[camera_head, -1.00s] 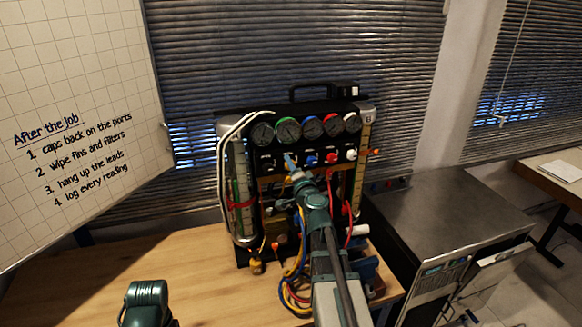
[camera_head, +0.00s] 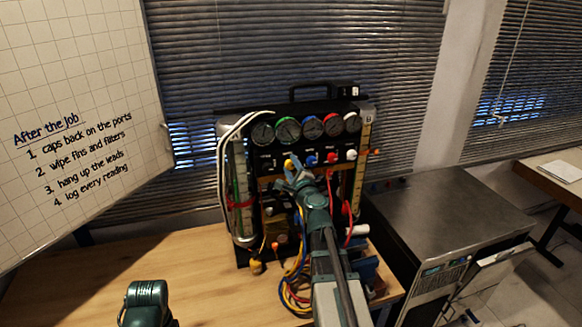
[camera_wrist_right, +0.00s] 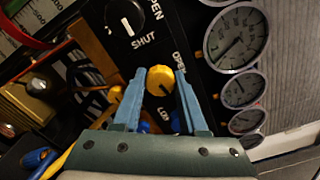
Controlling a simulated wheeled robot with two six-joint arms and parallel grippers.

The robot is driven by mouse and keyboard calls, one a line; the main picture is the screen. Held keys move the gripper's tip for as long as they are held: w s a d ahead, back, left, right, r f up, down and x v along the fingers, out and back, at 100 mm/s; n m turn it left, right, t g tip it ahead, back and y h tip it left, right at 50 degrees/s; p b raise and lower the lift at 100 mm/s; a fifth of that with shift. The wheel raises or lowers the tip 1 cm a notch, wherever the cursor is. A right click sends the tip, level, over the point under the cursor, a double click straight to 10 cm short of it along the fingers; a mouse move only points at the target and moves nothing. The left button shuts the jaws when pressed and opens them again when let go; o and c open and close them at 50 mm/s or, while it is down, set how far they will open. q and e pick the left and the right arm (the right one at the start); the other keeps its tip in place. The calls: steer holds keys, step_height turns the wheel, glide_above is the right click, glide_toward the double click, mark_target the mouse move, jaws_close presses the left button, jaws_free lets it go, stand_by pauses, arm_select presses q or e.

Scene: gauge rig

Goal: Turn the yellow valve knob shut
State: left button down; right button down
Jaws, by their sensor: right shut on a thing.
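The yellow valve knob (camera_head: 289,163) sits on the front of the black gauge panel, under the row of gauges. In the right wrist view the knob (camera_wrist_right: 160,80) lies between the two blue fingers, with a dark mark on its lower right and an OPEN label at its upper right. A second label below it is partly hidden by the fingers. My right gripper (camera_head: 294,171) is shut on the knob; its fingers also show in the wrist view (camera_wrist_right: 160,84). My left gripper is not in view; only a green part of my left arm shows at the lower left.
Blue (camera_head: 312,159), red (camera_head: 332,157) and white (camera_head: 351,154) knobs stand to the right of the yellow one. The wooden bench (camera_head: 200,270) is clear at left. A whiteboard (camera_head: 70,80) stands left.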

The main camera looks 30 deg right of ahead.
steer(key=shift+m, duration=1.3)
steer(key=shift+s, duration=0.1)
steer(key=shift+c, duration=2.2)
jaws_free()
